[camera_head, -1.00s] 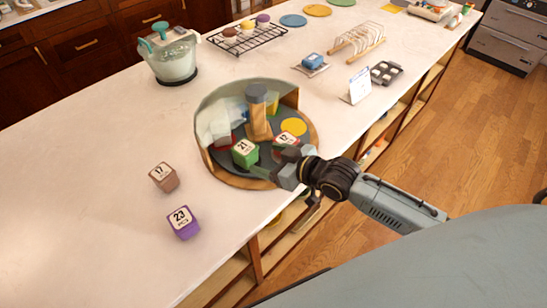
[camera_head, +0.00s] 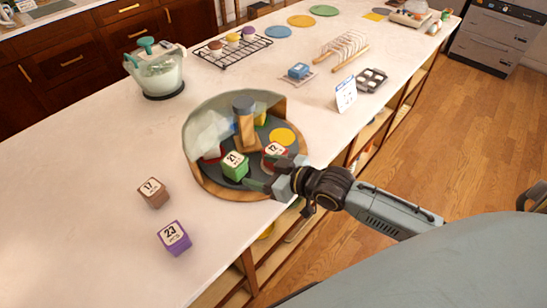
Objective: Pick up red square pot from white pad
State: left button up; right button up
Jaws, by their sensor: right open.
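A red square pot with a white top marked 12 (camera_head: 273,151) sits on the round dark tray with a wooden rim (camera_head: 222,191). My right gripper (camera_head: 264,178) is at the front right of the tray, jaws open, just in front of the red pot and partly covering it. I cannot tell whether it touches the pot. A white pad under the pot cannot be made out. My left gripper is not in view.
A green block marked 21 (camera_head: 235,165) stands left of the red pot. A wooden post (camera_head: 244,124), a yellow disc (camera_head: 282,136) and a curved clear screen (camera_head: 203,128) are also on the tray. Brown (camera_head: 154,193) and purple (camera_head: 174,238) blocks lie left, on open counter.

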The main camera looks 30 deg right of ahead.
jog(key=shift+o, duration=0.5)
jog(key=shift+s, duration=0.1)
jog(key=s+d, duration=0.1)
jog(key=s+d+f, duration=0.1)
jog(key=shift+s+d+f+m+h, duration=0.15)
jog(key=shift+s+d+m+h, duration=0.15)
jog(key=shift+d, duration=0.1)
jog(key=t+b, duration=0.1)
send_near(270, 150)
jog(key=s+d, duration=0.1)
jog(key=s, duration=0.1)
jog(key=shift+m+h, duration=0.3)
jog(key=shift+m, duration=0.1)
jog(key=x, duration=1.3)
jog(key=shift+w+d+f, duration=0.1)
jog(key=shift+w+d, duration=0.05)
jog(key=shift+w, duration=0.1)
jog(key=shift+c, duration=0.3)
jog(key=c, duration=1.1)
